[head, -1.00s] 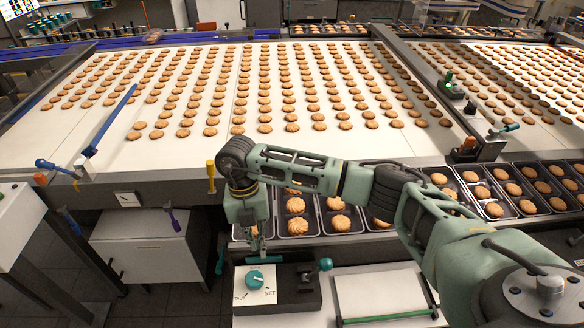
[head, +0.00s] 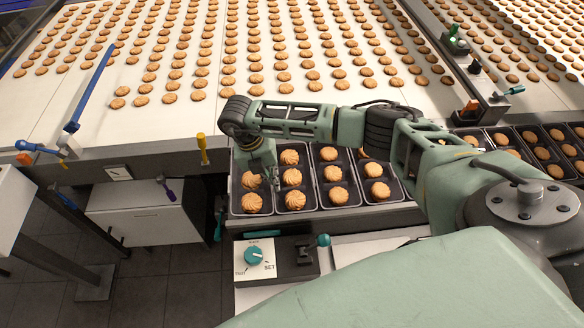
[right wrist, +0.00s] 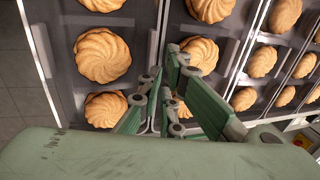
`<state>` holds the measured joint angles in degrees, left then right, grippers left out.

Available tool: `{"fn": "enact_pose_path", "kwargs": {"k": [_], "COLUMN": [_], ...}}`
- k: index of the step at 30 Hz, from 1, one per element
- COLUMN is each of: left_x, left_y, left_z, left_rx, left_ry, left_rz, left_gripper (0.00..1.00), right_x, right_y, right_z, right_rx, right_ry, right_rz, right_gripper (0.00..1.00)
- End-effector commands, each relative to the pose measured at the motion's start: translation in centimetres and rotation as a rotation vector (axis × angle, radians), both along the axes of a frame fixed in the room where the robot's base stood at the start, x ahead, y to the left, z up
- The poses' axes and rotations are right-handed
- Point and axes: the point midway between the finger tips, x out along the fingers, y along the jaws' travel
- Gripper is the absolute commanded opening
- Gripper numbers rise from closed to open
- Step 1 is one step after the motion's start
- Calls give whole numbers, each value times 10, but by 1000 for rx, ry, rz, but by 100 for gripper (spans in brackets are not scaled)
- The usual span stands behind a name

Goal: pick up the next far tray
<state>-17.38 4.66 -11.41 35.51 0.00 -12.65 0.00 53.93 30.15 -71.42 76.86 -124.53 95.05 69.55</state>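A row of dark trays with round golden biscuits stands on a ledge along the near side of the conveyor. The leftmost tray (head: 236,205) holds ridged swirl biscuits (head: 252,203). A second tray (head: 307,203) stands right beside it. My right gripper (head: 272,184) points down over the line between these two trays. In the right wrist view my right gripper (right wrist: 166,82) has its fingers a little apart, with tray rims and part of a biscuit showing between them. I cannot tell whether the fingertips touch a rim. My left gripper is not in view.
The white conveyor (head: 120,130) carries rows of biscuits behind the trays. A control box with a teal dial (head: 254,256) and a teal-knobbed lever (head: 322,241) stands just in front of the trays. More filled trays (head: 503,139) continue right, partly behind my arm.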

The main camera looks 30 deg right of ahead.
Motion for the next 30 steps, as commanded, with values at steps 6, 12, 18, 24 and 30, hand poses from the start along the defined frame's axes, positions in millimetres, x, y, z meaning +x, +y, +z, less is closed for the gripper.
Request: {"fn": "enact_pose_path", "kwargs": {"k": [6,12,18,24,30], "left_x": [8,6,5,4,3], "left_y": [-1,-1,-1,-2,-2], "left_z": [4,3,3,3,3], "left_rx": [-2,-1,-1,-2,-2], "left_ry": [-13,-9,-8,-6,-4], "left_rz": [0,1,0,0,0], "left_gripper": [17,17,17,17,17], "right_x": [-4,-6,-4,-3,-1], "right_y": [-5,-6,-5,-3,0], "right_z": [-16,-17,-16,-13,-12], "right_rx": [-8,-9,-7,-3,3], "right_ry": [6,12,7,3,-2], "right_rz": [-1,-3,-2,0,2], "right_gripper": [7,2,0,0,0]}}
